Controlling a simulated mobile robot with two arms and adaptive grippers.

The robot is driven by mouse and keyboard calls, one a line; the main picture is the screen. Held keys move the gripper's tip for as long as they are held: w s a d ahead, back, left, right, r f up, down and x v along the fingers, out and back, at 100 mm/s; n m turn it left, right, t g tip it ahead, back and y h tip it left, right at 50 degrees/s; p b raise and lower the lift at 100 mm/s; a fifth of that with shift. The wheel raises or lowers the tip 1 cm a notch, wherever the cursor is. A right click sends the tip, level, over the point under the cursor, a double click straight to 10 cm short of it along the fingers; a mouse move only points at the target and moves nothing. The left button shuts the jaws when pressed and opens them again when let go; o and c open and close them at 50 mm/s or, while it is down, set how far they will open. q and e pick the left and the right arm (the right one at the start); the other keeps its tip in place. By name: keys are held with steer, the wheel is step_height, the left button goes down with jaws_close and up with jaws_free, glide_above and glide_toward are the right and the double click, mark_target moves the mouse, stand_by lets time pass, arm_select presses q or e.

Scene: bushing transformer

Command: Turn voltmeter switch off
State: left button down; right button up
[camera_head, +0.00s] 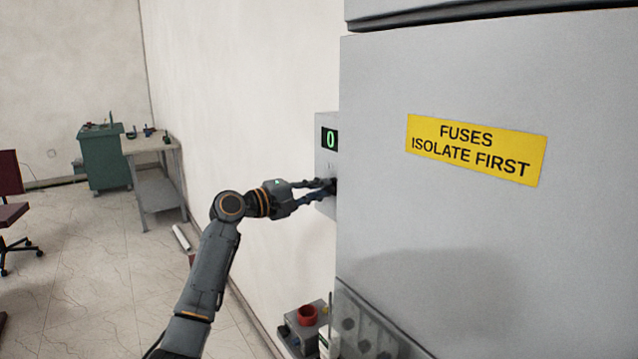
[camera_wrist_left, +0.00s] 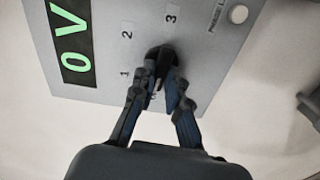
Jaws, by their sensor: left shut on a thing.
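The voltmeter box (camera_head: 327,160) is a grey panel on the wall, partly hidden behind the large cabinet in the head view. Its display (camera_head: 330,139) shows a green 0. In the left wrist view the display (camera_wrist_left: 73,45) reads "0 V". The black rotary switch (camera_wrist_left: 160,62) sits on the panel among the marks 1, 2 and 3; a further mark beside it is partly hidden by the fingers. My left gripper (camera_wrist_left: 161,92) is shut on the switch knob, one finger on each side. It also shows at the box in the head view (camera_head: 331,186). My right gripper is not in view.
A large grey cabinet (camera_head: 480,230) with a yellow fuse sign (camera_head: 475,150) stands close on the right. Below are a red round part (camera_head: 307,314) and a clear-fronted box (camera_head: 365,325). A workbench (camera_head: 155,165) and green cabinet (camera_head: 105,160) stand far left. The floor between is mostly free.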

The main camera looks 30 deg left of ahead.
arm_select(q)
steer(key=shift+n+p, duration=0.35)
steer(key=shift+n, duration=0.35)
steer(key=c, duration=1.3)
jaws_free()
steer(key=shift+c, duration=0.2)
steer(key=shift+s+a, duration=0.1)
steer(key=v, duration=1.1)
steer(key=shift+s+a, duration=0.15)
steer(key=shift+s, duration=0.2)
steer(key=shift+f, duration=0.1)
